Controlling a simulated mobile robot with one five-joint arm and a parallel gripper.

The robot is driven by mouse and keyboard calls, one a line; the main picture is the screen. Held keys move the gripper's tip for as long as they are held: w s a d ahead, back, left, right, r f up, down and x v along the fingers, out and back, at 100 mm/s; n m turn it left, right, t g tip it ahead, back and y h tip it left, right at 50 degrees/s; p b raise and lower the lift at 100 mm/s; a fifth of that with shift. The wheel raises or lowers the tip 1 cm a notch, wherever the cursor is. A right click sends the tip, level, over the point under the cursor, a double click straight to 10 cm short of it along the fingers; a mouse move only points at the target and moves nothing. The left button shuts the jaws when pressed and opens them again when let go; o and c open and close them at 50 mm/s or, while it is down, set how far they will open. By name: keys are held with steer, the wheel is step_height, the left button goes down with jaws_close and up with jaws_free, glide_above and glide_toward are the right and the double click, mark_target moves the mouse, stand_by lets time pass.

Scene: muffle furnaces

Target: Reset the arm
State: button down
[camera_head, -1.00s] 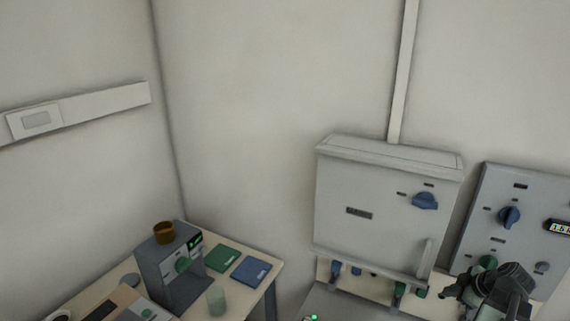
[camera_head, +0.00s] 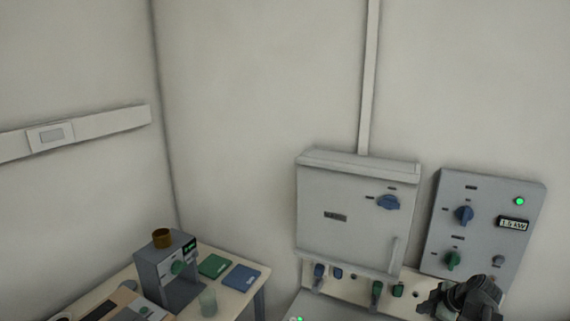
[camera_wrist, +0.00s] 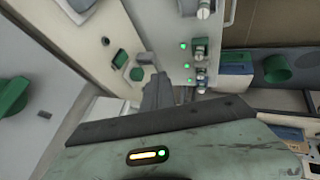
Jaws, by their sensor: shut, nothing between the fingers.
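My arm (camera_head: 465,298) shows as a dark, jointed shape at the bottom right of the head view, in front of the lower edge of the right control panel. In the wrist view my gripper (camera_wrist: 158,88) appears as narrow grey fingers held together, with nothing between them. Beyond it are a pale panel with green knobs and several small switches with green lights. I cannot tell how far the fingertips are from these surfaces.

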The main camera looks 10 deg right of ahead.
steer(key=w+a+f+n+g+y, duration=0.15)
steer(key=w+a, duration=0.35)
steer(key=a, duration=0.8)
steer(key=w+a+f+n+g+y, duration=0.1)
steer(key=w+a+n, duration=0.35)
steer(key=a, duration=0.95)
steer(key=s+a+f+m+g+h, duration=0.1)
steer(key=s+a+m+g, duration=0.15)
steer(key=a, duration=0.55)
steer(key=s+a+f+m+g+h, duration=0.1)
steer(key=a+m, duration=0.2)
steer(key=a, duration=0.6)
steer(key=shift+s+d+f+m+g+h, duration=0.15)
steer(key=shift+s+d+m+h, duration=0.25)
steer(key=shift+m, duration=1.3)
steer(key=shift+s+d+f+m+g+h, duration=0.15)
steer(key=shift+s+d+m, duration=0.4)
steer(key=shift+m, duration=1.2)
steer(key=shift+s+d+m+g+h, duration=0.25)
steer(key=shift+s+d+m, duration=0.25)
steer(key=shift+m, duration=1.2)
